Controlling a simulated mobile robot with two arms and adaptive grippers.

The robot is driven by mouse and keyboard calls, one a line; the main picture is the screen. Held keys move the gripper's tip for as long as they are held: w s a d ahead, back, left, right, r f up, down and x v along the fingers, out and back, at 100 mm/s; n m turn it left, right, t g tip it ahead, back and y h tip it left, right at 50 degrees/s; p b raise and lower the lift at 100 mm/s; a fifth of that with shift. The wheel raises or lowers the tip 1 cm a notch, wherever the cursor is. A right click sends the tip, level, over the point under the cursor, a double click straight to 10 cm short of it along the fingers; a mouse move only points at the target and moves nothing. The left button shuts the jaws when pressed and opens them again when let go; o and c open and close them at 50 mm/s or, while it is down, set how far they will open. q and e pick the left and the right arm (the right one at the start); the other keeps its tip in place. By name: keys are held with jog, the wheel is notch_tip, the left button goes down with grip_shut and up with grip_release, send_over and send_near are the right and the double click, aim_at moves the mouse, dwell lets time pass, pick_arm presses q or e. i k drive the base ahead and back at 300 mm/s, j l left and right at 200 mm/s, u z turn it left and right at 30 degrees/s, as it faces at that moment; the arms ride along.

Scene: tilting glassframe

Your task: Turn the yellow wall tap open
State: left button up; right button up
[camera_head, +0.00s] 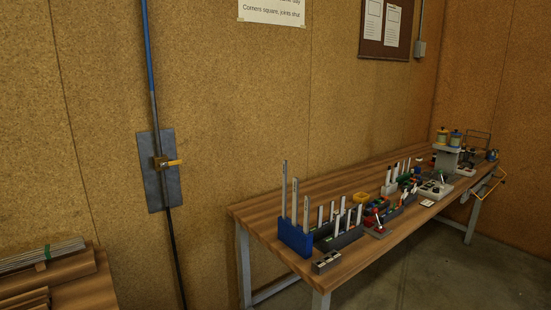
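The yellow wall tap (174,162) is a small lever handle on a brown valve body (160,163). The valve sits on a dark grey plate (151,184) fixed to the wall, left of the picture's middle. The yellow lever points to the right, roughly level, across the line of the pipe. A pipe (149,60) runs down the wall to the valve, blue at the top and dark lower down, and goes on below the plate. Neither of my grippers shows in the head view.
A wooden workbench (252,211) stands at the right along the wall. It carries a blue holder (294,237) with upright strips and several small tools and blocks. Stacked boards (50,272) lie at the lower left. The wall around the tap looks clear.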

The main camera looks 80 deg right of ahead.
aim_at(170, 163)
jog(key=i+l+z, duration=0.1)
jog(key=z, duration=0.35)
jog(key=i+l+z, duration=0.2)
jog(key=z, duration=0.25)
jog(key=i+l+z, duration=0.15)
jog(key=z, duration=0.3)
jog(key=i+l+z, duration=0.1)
jog(key=z, duration=0.35)
jog(key=i+j, duration=0.05)
jog(key=i, duration=0.05)
